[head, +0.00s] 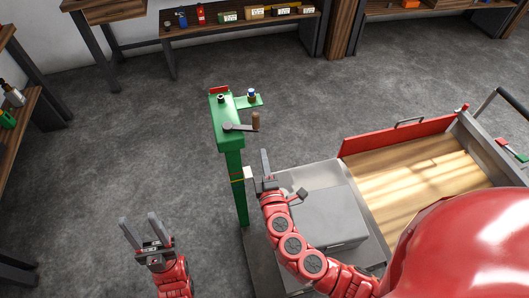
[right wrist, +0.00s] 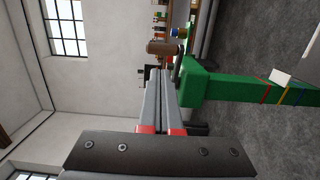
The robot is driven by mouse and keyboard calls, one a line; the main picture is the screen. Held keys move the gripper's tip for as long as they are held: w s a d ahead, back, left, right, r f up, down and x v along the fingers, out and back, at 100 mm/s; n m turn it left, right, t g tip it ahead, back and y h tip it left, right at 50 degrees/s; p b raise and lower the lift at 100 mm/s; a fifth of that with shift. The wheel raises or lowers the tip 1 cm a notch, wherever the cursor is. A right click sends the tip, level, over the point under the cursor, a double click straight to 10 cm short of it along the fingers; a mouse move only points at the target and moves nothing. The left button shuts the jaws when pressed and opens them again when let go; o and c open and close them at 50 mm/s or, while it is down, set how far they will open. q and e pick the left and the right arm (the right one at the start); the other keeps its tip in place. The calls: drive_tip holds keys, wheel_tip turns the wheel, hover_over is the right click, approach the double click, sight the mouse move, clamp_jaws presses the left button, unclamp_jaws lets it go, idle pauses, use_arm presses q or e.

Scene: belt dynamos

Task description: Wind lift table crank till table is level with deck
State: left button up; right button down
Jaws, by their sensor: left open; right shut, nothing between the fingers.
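A green post (head: 228,140) stands left of the lift table (head: 300,178). Its crank arm (head: 238,127) carries an upright brown handle (head: 255,121). The handle also shows in the right wrist view (right wrist: 163,47), just beyond my fingertips. My right gripper (head: 265,155) is shut and empty, below the handle in the head view and apart from it. The grey lift table bears a grey box (head: 325,215). The wooden deck (head: 410,175) is right of it; their height difference is hard to judge. My left gripper (head: 140,222) is open and empty, over the floor at lower left.
Coloured bands (right wrist: 283,95) and a white piece (right wrist: 280,76) show on the post. A small green shelf (head: 248,101) with a blue-topped item juts from the post. A red board (head: 398,137) edges the deck. Benches line the back wall; the floor at left is clear.

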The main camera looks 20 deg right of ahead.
sight(257, 122)
drive_tip(key=w+p, duration=0.1)
drive_tip(key=w, duration=0.2)
drive_tip(key=w+p, duration=0.1)
drive_tip(key=w, duration=0.2)
drive_tip(key=w+d+p, duration=0.1)
drive_tip(key=w, duration=0.3)
drive_tip(key=shift+w, duration=0.65)
drive_tip(key=shift+d, duration=0.1)
